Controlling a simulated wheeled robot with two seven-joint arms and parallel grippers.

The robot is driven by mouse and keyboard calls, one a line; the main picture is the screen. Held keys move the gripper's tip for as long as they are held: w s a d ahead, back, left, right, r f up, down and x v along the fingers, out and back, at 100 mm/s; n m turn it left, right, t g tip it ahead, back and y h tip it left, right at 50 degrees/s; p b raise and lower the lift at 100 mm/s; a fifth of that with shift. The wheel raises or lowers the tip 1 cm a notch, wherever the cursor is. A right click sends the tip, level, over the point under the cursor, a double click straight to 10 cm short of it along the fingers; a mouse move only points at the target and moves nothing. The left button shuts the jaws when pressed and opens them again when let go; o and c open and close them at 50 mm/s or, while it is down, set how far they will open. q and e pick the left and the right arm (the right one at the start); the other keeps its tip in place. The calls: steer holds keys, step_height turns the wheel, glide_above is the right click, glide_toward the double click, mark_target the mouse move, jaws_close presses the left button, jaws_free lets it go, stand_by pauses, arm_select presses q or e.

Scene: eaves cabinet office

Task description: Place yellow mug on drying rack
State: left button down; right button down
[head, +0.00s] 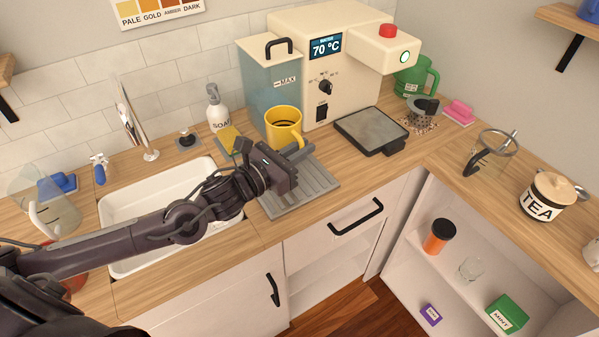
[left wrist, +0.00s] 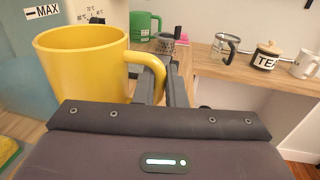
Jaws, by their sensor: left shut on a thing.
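The yellow mug (head: 283,126) is upright at the back of the counter, over or on the grey drying rack (head: 318,180). Whether its base touches the rack is hidden by my gripper. My left gripper (head: 300,152) is in front of the mug and shut on its handle. In the left wrist view the yellow mug (left wrist: 82,62) fills the left side, with its handle between the fingers of my left gripper (left wrist: 160,88). The mug looks empty from what shows of its inside. My right gripper is not in view.
A white sink (head: 130,205) lies left of the rack, with a soap bottle (head: 217,110) behind it. The cream water machine (head: 335,60) with its blue tank (head: 270,85) stands close behind the mug. A dark scale-like tray (head: 371,130) is to the right.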

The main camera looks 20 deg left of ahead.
arm_select(q)
step_height(320, 180, down, 8)
steer(key=shift+r+p, duration=0.1)
steer(key=shift+p, duration=0.3)
steer(key=shift+f, duration=0.2)
steer(key=c, duration=1.9)
jaws_free()
steer(key=shift+f, duration=0.2)
steer(key=shift+c, duration=0.2)
steer(key=o, duration=0.4)
steer(key=shift+o, duration=0.2)
